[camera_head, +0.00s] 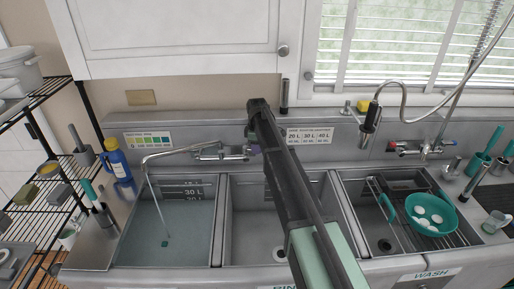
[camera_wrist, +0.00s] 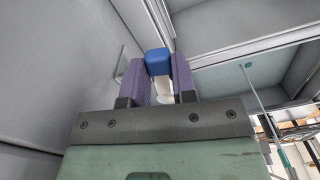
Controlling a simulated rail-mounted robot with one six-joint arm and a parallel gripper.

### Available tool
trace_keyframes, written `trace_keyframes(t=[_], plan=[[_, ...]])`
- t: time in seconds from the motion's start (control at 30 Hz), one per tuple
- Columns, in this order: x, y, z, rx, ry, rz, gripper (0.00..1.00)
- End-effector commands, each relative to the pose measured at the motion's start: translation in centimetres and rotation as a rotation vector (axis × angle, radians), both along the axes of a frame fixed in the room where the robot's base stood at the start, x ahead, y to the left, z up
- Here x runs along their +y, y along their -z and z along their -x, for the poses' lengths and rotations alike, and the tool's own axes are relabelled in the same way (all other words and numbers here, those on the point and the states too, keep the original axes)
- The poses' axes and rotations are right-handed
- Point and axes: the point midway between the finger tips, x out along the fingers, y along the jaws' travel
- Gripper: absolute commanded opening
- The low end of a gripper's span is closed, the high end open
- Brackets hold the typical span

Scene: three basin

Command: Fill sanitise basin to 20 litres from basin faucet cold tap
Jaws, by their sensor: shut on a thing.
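The left basin (camera_head: 126,232), beside the rinse and wash basins, holds greenish water. Marks on its back wall (camera_head: 193,191) read 30 L, with a lower mark partly cut off near the water surface. The faucet (camera_head: 210,153) is on the back wall, its spout (camera_head: 165,153) swung over the left basin. A thin pale line drops from the spout's end towards a small teal thing in the water; I cannot tell whether it is a stream. My gripper (camera_wrist: 159,80) is shut on the blue tap handle (camera_wrist: 157,60) at the faucet's right end. My arm hides that handle in the head view.
The middle basin (camera_head: 247,232) looks empty. The right basin (camera_head: 368,232) holds a rack and a teal colander (camera_head: 432,215) with white items. A second faucet (camera_head: 425,149) and a hanging sprayer (camera_head: 369,117) are at the right. A blue bottle (camera_head: 117,163) and shelving stand at the left.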

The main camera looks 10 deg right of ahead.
Motion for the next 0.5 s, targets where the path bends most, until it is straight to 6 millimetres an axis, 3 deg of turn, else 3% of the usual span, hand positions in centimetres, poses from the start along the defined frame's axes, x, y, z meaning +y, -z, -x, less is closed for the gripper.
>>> trace_keyframes(t=[0.3,0.5], plan=[[-0.3,0.0,-1.1,0.000,-0.217,0.000,0.02],[-0.3,0.0,-1.1,0.000,-0.239,0.000,0.02]])
